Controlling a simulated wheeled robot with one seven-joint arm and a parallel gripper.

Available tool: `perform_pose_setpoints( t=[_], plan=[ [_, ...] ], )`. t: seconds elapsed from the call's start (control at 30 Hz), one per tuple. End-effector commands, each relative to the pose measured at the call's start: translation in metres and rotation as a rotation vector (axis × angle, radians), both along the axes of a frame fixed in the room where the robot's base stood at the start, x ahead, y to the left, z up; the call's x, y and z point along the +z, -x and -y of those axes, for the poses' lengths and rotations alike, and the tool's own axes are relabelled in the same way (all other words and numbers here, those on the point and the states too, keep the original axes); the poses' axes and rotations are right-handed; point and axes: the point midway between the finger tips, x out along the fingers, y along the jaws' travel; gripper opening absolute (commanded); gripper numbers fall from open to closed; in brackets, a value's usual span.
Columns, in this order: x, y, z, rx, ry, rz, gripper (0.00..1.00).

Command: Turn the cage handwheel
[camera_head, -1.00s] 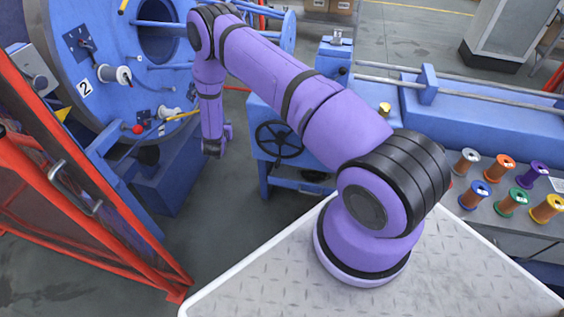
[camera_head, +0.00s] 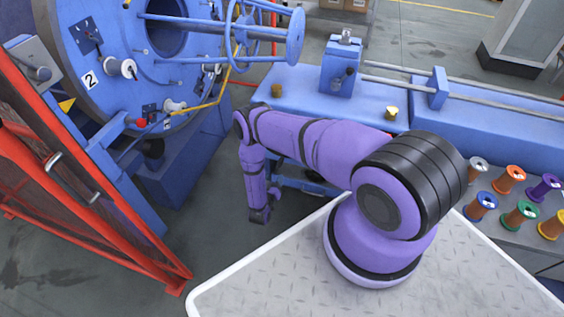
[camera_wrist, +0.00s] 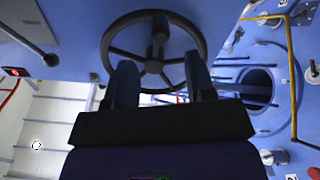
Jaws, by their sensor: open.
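The black spoked handwheel (camera_wrist: 153,66) is on a blue panel, in the upper middle of the wrist view. My gripper (camera_wrist: 160,75) is open, with one dark blue finger on each side of the wheel's lower part in the picture. The fingers overlap the lower rim from this angle; I cannot tell whether they touch it. Nothing is held between them. In the head view my gripper (camera_head: 260,214) hangs low in front of the blue machine, and my arm hides the handwheel.
The blue strander drum (camera_head: 110,45) stands at the left, behind an open red mesh guard (camera_head: 85,195). A blue bed with rails (camera_head: 470,115) runs right, with several colored spools (camera_head: 510,180) on a grey table. Floor is free below my gripper.

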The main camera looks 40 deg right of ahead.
Motion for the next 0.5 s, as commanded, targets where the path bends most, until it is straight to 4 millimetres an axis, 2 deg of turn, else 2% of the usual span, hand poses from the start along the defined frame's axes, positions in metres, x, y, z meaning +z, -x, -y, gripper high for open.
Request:
perform_pose_setpoints(
  t=[0.5],
  plan=[
    [0.001,-0.052,0.066,-0.001,-0.002,0.001,0.5]
  ],
)
